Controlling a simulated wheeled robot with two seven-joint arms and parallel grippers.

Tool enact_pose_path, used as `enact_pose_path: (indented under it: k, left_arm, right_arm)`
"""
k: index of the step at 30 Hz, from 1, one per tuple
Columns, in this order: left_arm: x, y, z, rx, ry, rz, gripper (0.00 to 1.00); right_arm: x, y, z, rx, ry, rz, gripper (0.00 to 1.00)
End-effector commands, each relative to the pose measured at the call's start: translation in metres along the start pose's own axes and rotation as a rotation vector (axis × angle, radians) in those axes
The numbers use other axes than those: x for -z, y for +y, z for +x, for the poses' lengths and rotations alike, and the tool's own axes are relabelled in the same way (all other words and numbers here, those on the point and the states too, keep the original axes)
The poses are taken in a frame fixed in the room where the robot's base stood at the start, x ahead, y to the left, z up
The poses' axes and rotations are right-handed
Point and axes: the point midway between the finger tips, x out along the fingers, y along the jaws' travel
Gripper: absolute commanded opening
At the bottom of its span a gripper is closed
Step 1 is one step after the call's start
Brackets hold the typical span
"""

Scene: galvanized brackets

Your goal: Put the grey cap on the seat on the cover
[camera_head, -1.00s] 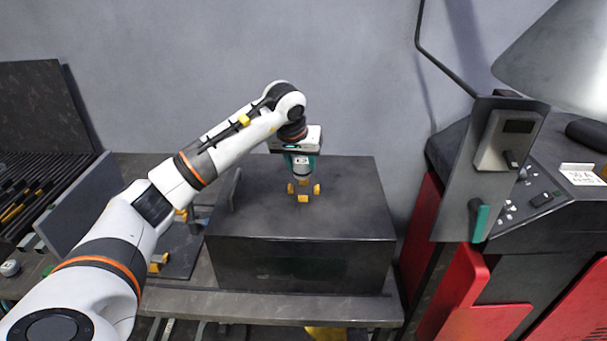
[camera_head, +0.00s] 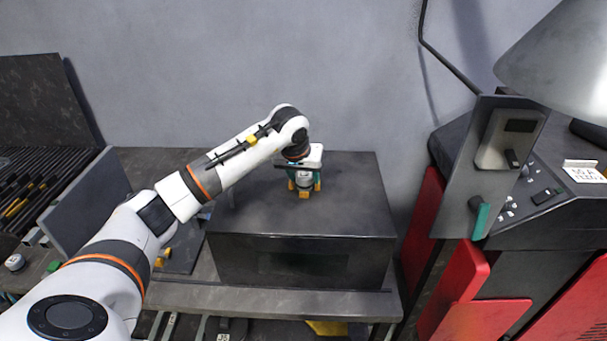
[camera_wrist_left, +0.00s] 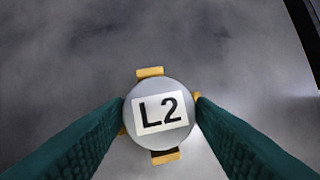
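The grey cap (camera_wrist_left: 160,113) is round, with a white label reading L2. My left gripper (camera_head: 304,187) is low over the dark cover (camera_head: 250,215), its two green fingers on opposite sides of the cap and against its edge. The seat (camera_head: 304,194) shows as yellow blocks on top of the cover; in the left wrist view the blocks (camera_wrist_left: 165,156) stand around the cap. The cap is over the middle of the seat and looks level. Its underside is hidden, so I cannot tell if it rests fully down. My right gripper is out of view.
The cover's top around the seat is clear. A grey upright panel (camera_head: 85,205) and a black rack (camera_head: 30,190) stand at the left. A red and black machine (camera_head: 450,250) with a grey plate is at the right. The wall is behind.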

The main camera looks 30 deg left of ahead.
Motion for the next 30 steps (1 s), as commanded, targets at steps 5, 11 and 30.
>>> enact_pose_path:
  k: [5,11,30]
  left_arm:
    - [-0.001,0.0,-0.005,-0.001,-0.001,0.0,0.5]
    - [-0.002,0.001,-0.037,-0.001,-0.007,0.001,0.5]
    - [-0.001,0.0,-0.123,-0.001,0.0,0.0,0.5]
  right_arm:
    - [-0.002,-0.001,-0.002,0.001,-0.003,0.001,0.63]
    - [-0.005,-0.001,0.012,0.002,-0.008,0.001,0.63]
    - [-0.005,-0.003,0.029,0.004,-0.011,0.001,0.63]
